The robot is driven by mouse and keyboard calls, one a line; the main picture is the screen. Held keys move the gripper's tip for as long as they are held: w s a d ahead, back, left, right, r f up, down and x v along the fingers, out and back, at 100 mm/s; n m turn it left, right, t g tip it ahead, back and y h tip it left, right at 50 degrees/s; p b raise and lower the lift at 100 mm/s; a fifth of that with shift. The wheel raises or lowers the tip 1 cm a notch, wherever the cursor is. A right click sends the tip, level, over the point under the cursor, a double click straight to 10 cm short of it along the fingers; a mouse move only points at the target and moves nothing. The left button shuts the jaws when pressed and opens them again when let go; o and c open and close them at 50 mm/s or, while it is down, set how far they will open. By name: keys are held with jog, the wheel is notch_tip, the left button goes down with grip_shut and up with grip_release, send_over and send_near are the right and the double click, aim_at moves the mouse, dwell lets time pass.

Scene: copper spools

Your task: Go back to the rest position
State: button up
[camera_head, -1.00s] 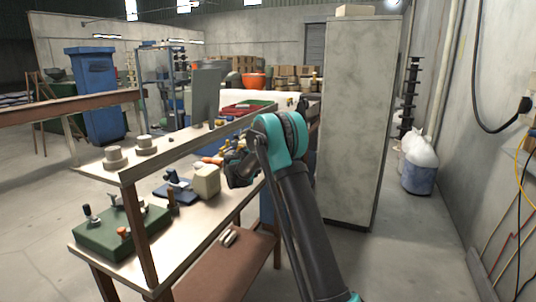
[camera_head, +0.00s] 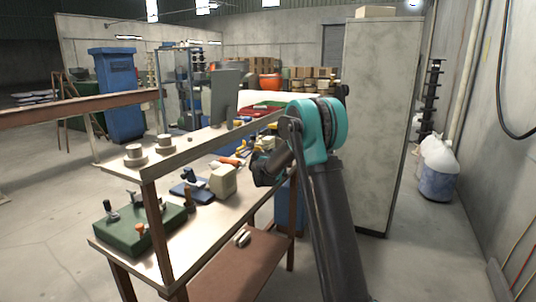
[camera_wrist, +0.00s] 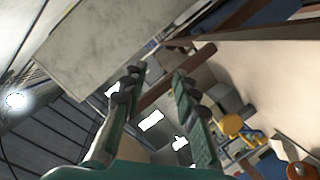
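My arm rises from the bottom of the head view and bends at a teal joint beside the workbench (camera_head: 215,215). The dark end of my arm points left over the bench; my fingers cannot be made out there. In the wrist view my gripper (camera_wrist: 157,78) shows two green-grey fingers spread apart with a gap between them. Nothing is held between the fingers. Two pale spools, the nearer (camera_head: 135,155) and the farther (camera_head: 164,145), stand upright on the bench's upper shelf, apart from my arm.
A tall grey cabinet (camera_head: 378,120) stands close right of my arm. A blue bin (camera_head: 118,90) stands back left. Open floor shows at far left.

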jog(key=s+d+f+m+g+y, duration=0.1)
jog(key=s+d+f+g+y, duration=0.2)
jog(key=s, duration=1.1)
jog(key=s+d+f+g, duration=0.2)
jog(key=s+d+f, duration=0.3)
jog(key=s, duration=0.9)
jog(key=s+a+f+g+y, duration=0.1)
jog(key=s+f+y, duration=0.1)
jog(key=s, duration=0.7)
jog(key=s+a+f+g+y, duration=0.1)
jog(key=s+f, duration=0.3)
jog(key=s, duration=0.5)
jog(key=s+a+f+g+y, duration=0.1)
jog(key=s+a+f+y, duration=0.2)
jog(key=s, duration=0.6)
jog(key=shift+f, duration=0.45)
jog(key=shift+a, duration=0.1)
